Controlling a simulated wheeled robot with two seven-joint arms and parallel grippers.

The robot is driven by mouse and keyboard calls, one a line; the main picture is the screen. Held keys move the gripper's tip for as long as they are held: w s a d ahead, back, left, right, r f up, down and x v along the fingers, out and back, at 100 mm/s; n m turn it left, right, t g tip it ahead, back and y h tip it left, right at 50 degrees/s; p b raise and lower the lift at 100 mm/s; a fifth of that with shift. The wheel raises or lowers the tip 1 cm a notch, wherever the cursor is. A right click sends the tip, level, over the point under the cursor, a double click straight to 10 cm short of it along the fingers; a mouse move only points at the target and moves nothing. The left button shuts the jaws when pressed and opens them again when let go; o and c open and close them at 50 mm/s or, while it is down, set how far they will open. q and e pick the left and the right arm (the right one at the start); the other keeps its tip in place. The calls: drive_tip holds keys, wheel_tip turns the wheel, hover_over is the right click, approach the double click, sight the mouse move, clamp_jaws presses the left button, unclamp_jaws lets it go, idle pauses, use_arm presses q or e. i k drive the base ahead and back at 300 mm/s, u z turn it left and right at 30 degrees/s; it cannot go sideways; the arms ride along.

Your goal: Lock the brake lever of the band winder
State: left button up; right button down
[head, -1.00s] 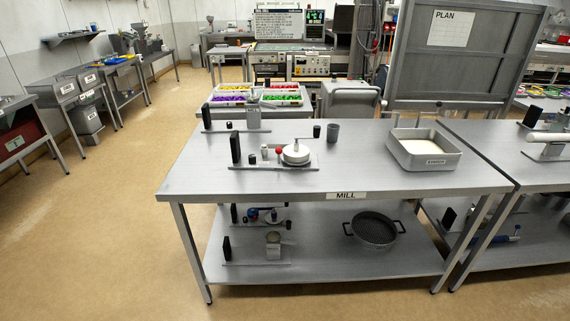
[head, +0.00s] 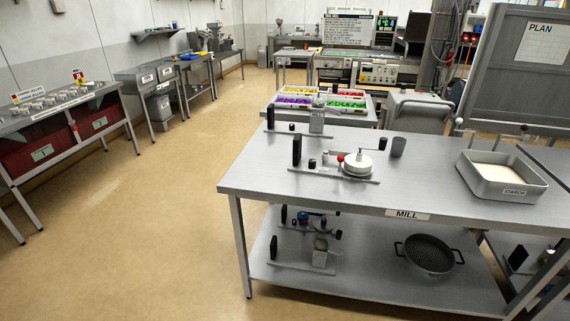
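No thing in view carries a label naming it the band winder, and I cannot make out a brake lever for certain. On the MILL table (head: 290,189) stands a small device (head: 357,164) with a round white drum, a red knob and a black upright block on a flat base plate. A similar small device (head: 317,118) with a black block stands behind it at the table's back edge. More small devices (head: 318,253) with black blocks sit on the lower shelf. Neither of my grippers is in view.
A tray labelled STARCH (head: 502,178) and a grey cup (head: 398,147) stand on the table. A sieve-like pan (head: 429,254) lies on the shelf below. A bench with red bins (head: 97,121) is at the left. The floor (head: 165,190) between is clear.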

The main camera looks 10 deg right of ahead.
sight(340, 158)
drive_tip(key=u, duration=0.9)
drive_tip(key=i, duration=0.9)
drive_tip(key=z, duration=1.85)
